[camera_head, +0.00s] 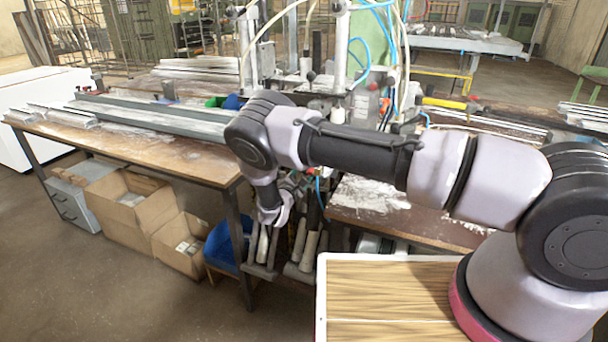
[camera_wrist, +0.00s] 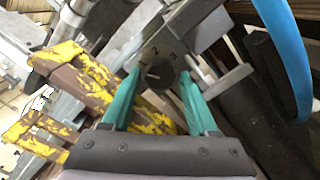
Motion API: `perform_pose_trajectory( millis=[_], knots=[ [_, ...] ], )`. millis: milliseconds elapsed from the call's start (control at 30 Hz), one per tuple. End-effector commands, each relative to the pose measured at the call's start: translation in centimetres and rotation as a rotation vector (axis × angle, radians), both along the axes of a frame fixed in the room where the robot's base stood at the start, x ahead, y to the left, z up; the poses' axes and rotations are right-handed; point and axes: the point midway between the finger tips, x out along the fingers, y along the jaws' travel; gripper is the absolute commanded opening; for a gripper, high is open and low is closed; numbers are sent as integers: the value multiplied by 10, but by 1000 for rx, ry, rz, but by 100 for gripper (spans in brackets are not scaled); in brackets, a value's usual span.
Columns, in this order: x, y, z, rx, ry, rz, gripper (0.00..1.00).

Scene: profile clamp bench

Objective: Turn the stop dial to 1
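The stop dial (camera_wrist: 163,76) is a small dark round face in the middle of the wrist view. The digits 2 and 3 show along its upper edge; I cannot read a 1. A small pale pointer or knob sits near its centre, and I cannot tell for certain which digit it points to. My gripper (camera_wrist: 160,76) has two teal fingers, spread apart, one on each side of the dial face. I see nothing clamped between them. In the head view my arm reaches down at the bench's front edge, and the dial and fingertips cannot be made out there.
Chipped yellow metal bars (camera_wrist: 90,85) lie left of the fingers. A grey metal block (camera_wrist: 222,82) and a blue hose (camera_wrist: 290,60) are close on the right. In the head view, the wooden bench (camera_head: 180,158) carries long profiles, with cardboard boxes (camera_head: 130,202) below.

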Motion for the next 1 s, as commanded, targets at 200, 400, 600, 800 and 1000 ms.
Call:
perform_pose_trajectory(
  millis=[200,400,600,800,1000],
  knots=[
    [0,0,0,0,0,0,59],
    [-16,7,0,0,0,1,59],
    [-54,21,0,-1,1,4,59],
    [-86,32,0,-1,1,2,59],
    [-101,36,0,-1,0,1,59]
  ],
)
